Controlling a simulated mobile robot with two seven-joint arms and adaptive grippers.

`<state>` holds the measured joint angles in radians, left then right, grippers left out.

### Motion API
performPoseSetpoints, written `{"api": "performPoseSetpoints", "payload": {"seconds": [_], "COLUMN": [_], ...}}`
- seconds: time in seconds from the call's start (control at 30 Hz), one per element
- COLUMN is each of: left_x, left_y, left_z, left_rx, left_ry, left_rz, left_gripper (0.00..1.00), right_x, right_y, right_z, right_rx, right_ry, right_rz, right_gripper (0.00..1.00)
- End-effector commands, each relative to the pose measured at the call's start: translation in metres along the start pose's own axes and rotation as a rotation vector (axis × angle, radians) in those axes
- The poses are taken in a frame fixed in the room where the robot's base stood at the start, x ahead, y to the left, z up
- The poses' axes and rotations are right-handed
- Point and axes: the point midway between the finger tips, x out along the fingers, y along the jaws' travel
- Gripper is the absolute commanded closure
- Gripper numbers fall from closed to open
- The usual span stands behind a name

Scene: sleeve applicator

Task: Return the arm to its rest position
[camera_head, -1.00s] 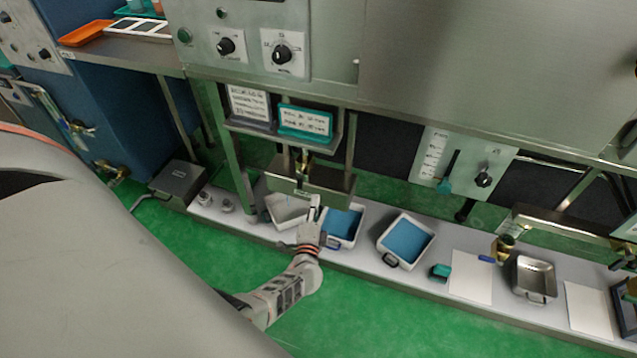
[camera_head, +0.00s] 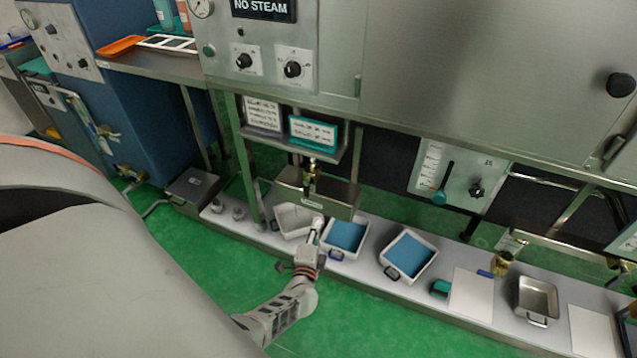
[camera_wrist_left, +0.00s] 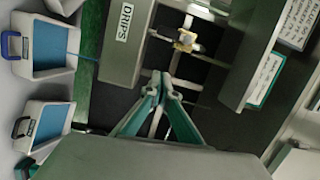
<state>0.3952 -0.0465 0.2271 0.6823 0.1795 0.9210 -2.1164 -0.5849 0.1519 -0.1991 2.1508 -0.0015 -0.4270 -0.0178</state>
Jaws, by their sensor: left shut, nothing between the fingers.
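My left gripper (camera_head: 315,226) is shut and empty. In the head view it overlaps the white trays on the low bench, in front of the metal drip box (camera_head: 318,190). In the left wrist view its closed fingers (camera_wrist_left: 160,82) point toward the drip box marked DRIPS (camera_wrist_left: 124,40) and a brass valve (camera_wrist_left: 186,42); no contact shows. My right gripper is not in view.
The low bench holds a white tray (camera_head: 291,222), blue-filled trays (camera_head: 345,236) (camera_head: 408,255), a steel pan (camera_head: 537,298) and white sheets (camera_head: 471,295). Sign holders (camera_head: 313,131) hang above the drip box. Green floor (camera_head: 215,275) lies clear in front of the bench.

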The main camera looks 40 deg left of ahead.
Motion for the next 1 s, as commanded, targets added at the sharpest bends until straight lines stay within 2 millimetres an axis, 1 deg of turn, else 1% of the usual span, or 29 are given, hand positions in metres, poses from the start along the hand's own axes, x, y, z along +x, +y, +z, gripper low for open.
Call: {"api": "performPoseSetpoints", "payload": {"seconds": [0.57,0.67,0.77,0.87,0.97,1.0], "left_x": [0.000,0.000,-0.002,-0.009,-0.026,-0.035], "left_y": [0.000,0.000,-0.004,-0.015,-0.029,-0.034], "left_z": [0.001,0.001,0.000,-0.005,-0.015,-0.021], "left_rx": [0.000,0.000,-0.018,-0.077,-0.180,-0.228], "left_ry": [0.000,0.001,0.018,0.074,0.162,0.200], "left_rz": [0.000,0.000,0.003,0.017,0.062,0.091], "left_gripper": [1.00,1.00,1.00,1.00,1.00,1.00], "right_x": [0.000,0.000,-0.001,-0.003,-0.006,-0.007], "right_y": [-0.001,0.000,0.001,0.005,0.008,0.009], "right_z": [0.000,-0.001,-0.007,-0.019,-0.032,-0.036], "right_rx": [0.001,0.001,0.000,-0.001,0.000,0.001], "right_ry": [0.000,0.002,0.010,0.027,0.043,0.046], "right_rz": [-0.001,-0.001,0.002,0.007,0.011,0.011], "right_gripper": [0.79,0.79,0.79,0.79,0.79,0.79]}}
